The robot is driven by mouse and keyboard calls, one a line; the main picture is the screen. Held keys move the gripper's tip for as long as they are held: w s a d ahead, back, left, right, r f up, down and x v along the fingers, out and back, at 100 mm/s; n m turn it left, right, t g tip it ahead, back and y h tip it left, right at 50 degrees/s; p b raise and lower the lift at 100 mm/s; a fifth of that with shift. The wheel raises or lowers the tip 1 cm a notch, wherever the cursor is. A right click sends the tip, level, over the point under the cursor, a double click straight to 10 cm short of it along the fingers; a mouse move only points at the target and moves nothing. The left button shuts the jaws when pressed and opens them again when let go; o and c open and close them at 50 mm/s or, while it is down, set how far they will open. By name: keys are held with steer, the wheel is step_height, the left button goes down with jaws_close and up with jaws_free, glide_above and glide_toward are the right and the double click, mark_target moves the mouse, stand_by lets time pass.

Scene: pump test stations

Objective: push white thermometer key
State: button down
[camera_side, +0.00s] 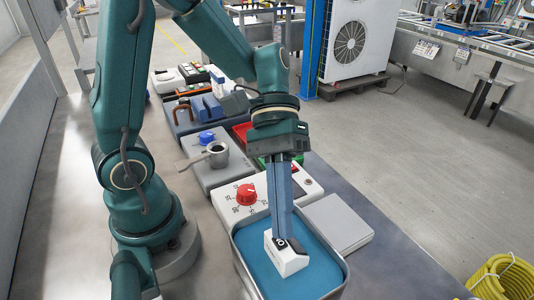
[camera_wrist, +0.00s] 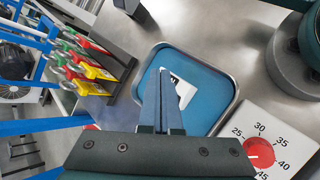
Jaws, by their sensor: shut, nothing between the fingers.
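The white thermometer (camera_side: 288,262) is a small white block with a dark patch and a marking on its top. It lies in a tray with a blue inside (camera_side: 325,258). In the wrist view the thermometer (camera_wrist: 184,91) is partly hidden behind my fingers. My gripper (camera_side: 281,236) is shut and empty, pointing down, with its fingertips at the thermometer's top by the dark patch. In the wrist view the fingertips (camera_wrist: 163,72) overlap its left edge. I cannot tell whether they touch it, and the key itself is not clearly visible.
A station with a red dial (camera_side: 247,194) and printed numbers stands just behind the tray. A grey flat block (camera_side: 337,222) sits to the tray's right. Red, yellow and green tags (camera_wrist: 92,68) hang on a rack at left in the wrist view.

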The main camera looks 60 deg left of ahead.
steer(key=shift+r, duration=0.1)
steer(key=shift+r, duration=2.9)
